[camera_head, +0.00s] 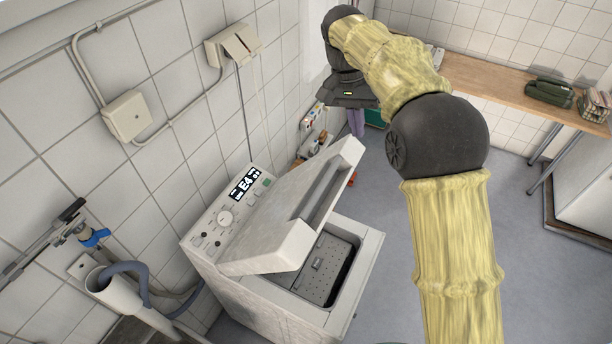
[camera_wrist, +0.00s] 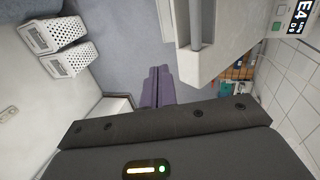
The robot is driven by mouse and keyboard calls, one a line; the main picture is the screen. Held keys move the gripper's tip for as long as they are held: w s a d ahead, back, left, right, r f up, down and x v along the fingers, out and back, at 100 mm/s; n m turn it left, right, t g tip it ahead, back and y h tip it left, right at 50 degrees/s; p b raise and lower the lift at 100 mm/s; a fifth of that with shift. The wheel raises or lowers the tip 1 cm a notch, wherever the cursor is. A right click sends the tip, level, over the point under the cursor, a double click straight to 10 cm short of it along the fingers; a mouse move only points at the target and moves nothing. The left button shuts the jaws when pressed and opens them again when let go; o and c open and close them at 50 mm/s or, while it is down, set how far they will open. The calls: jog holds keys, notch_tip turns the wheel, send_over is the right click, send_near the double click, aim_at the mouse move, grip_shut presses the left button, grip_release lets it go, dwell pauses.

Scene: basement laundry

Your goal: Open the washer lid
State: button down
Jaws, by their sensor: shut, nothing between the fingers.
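The white top-loading washer (camera_head: 365,262) stands against the tiled wall, with its control panel (camera_head: 228,212) and lit display at the back. Its lid (camera_head: 285,225) is raised at a slant, and the tub opening (camera_head: 322,268) shows beneath it. Part of the lid (camera_wrist: 218,45) also shows at the upper right of the wrist view. My gripper (camera_head: 356,128), with purple fingers, is beyond the lid's upper end in the head view and looks apart from it. In the wrist view the fingers (camera_wrist: 157,75) are together and empty, pointing toward the floor.
A wooden counter (camera_head: 495,82) with folded cloths (camera_head: 549,92) runs along the far wall. Pipes and a blue-handled tap (camera_head: 95,238) are on the left wall. White perforated baskets (camera_wrist: 68,60) show in the wrist view. Grey floor (camera_head: 405,290) is clear right of the washer.

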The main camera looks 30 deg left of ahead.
jog(key=w+d+f+y+b, duration=0.1)
jog(key=w+d+f+b, duration=0.2)
jog(key=d, duration=1)
jog(key=s+d+f+t+y+b, duration=0.15)
jog(key=d+f, duration=0.25)
jog(key=d, duration=0.4)
jog(key=s+d+f+g+b, duration=0.1)
jog(key=s+d+f, duration=0.25)
jog(key=d, duration=0.55)
jog(key=s+d+f+m+t+b, duration=0.1)
jog(key=s+d+f+t, duration=0.1)
jog(key=s+d+f, duration=0.4)
jog(key=s+d, duration=0.3)
jog(key=s, duration=0.1)
jog(key=shift+s+d+f+m+b, duration=0.25)
jog(key=shift+s+f+m+b, duration=0.05)
jog(key=shift+s+m+b, duration=0.1)
jog(key=shift+w+y, duration=0.1)
jog(key=shift+y, duration=0.15)
